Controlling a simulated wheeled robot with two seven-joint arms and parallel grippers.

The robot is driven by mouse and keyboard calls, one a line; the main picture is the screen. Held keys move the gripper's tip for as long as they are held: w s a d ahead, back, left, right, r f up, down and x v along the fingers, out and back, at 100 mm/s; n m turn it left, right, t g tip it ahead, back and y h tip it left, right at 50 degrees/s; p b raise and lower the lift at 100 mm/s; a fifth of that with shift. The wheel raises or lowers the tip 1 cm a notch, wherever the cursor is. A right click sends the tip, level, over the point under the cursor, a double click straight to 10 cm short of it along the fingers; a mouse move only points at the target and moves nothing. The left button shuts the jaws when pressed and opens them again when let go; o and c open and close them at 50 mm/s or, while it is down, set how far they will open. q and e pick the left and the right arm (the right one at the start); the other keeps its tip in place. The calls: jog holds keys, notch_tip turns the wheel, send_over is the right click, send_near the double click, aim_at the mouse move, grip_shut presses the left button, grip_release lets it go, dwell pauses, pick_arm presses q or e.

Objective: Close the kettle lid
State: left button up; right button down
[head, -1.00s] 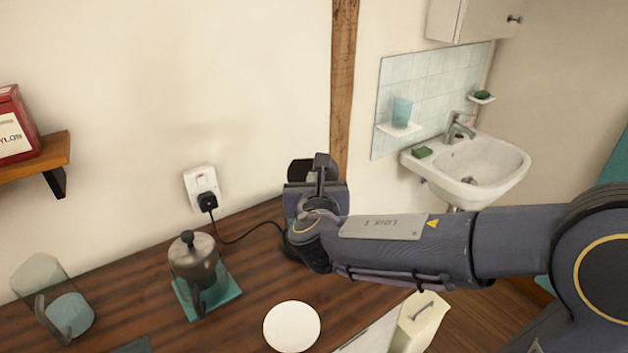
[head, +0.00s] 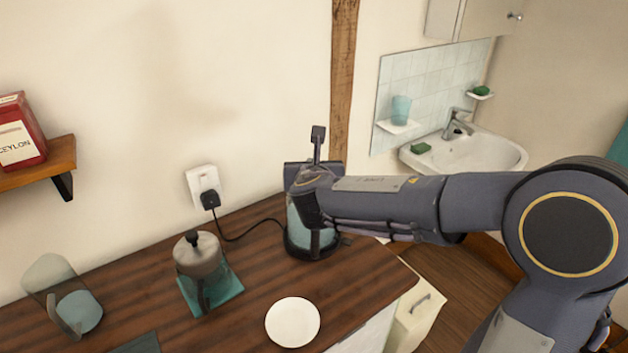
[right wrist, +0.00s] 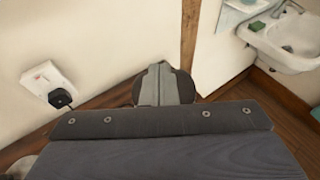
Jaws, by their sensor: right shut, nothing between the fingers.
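The kettle (head: 298,232) stands on its black base at the back right of the wooden counter, with a teal-tinted body and a dark handle. My right gripper (head: 314,180) is directly above its top and hides the lid in the head view. In the right wrist view, the shut grey fingers (right wrist: 157,86) are empty and lie in front of a dark rounded shape (right wrist: 184,88), which seems to be the kettle's lid. I cannot tell whether the lid is fully down or whether the fingers touch it. My left gripper is out of view.
A metal-topped pot (head: 197,254) sits on a teal mat (head: 230,289) to the left. A cord runs from the wall socket (head: 203,183) to the kettle base.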

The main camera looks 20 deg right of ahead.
jog(key=shift+x, duration=0.75)
jog(key=shift+w+d+r+p, duration=0.1)
jog(key=shift+w+p, duration=0.3)
jog(key=shift+w, duration=0.05)
jog(key=shift+w+d+r+p, duration=0.1)
jog(key=shift+w+d+p, duration=0.05)
jog(key=shift+w+p, duration=0.25)
jog(key=shift+w+d+f+g+p, duration=0.1)
jog(key=shift+w+f+g+p, duration=0.25)
jog(key=shift+g, duration=0.45)
jog(key=shift+w+f, duration=0.3)
jog(key=shift+w, duration=0.25)
jog(key=shift+w+d+f, duration=0.2)
jog(key=shift+w+f, duration=0.2)
jog(key=shift+w, duration=0.05)
jog(key=shift+w+d+f+b, duration=0.15)
jog(key=shift+w+f+b, duration=0.5)
jog(key=shift+w+f, duration=0.2)
jog(key=shift+w, duration=0.1)
jog(key=shift+r, duration=0.1)
